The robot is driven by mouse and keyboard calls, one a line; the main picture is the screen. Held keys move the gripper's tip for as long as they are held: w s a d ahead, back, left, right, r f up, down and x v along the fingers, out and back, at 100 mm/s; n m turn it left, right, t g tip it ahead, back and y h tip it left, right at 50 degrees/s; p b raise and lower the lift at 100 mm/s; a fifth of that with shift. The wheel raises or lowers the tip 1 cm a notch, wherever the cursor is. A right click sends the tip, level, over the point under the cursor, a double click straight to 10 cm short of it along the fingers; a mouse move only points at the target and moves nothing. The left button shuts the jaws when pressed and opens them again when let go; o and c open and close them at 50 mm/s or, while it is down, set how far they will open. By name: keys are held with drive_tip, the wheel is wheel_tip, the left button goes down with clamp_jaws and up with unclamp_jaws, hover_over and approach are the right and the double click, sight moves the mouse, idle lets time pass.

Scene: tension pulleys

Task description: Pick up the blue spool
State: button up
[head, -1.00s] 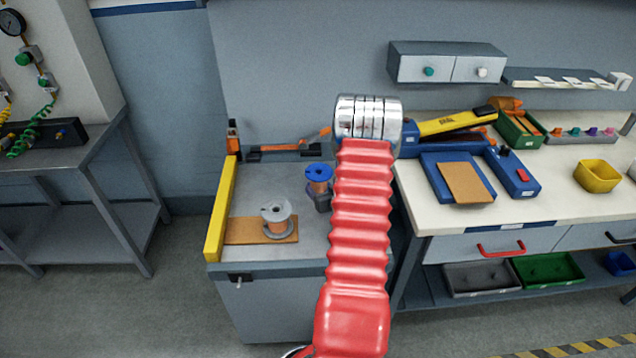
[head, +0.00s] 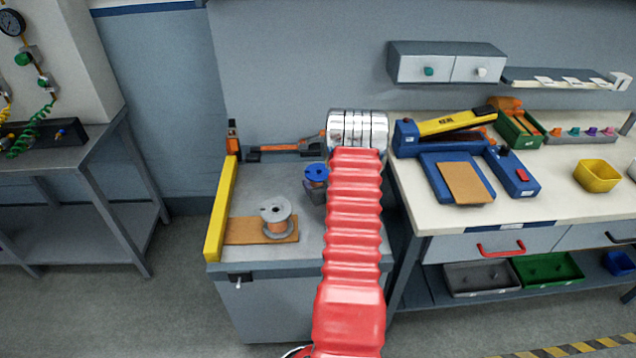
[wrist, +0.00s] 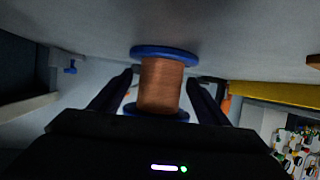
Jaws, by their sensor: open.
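The blue spool (head: 316,172), with copper wire around its core, stands at the back right of the grey bench top (head: 290,252) in the head view. My red arm hides part of the area beside it. In the wrist view the spool (wrist: 162,84) is large, with its copper core between the two dark fingers of my gripper (wrist: 160,90). The fingers are apart, with a gap visible on each side of the core. In the head view my gripper is mostly hidden behind my arm.
A grey spool (head: 277,218) with copper wire sits on a brown board (head: 240,231) to the left. A yellow rail (head: 220,208) edges the bench. An orange-and-black tool (head: 290,147) lies at the back. A white-topped workbench (head: 520,210) with trays stands at the right.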

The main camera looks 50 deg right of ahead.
drive_tip(key=shift+w+d+f, duration=0.15)
drive_tip(key=shift+w+d, duration=0.05)
drive_tip(key=shift+w, duration=0.15)
idle(0.3)
drive_tip(key=c, duration=1.6)
drive_tip(key=shift+c, duration=0.5)
wheel_tip(320, 180, up, 10)
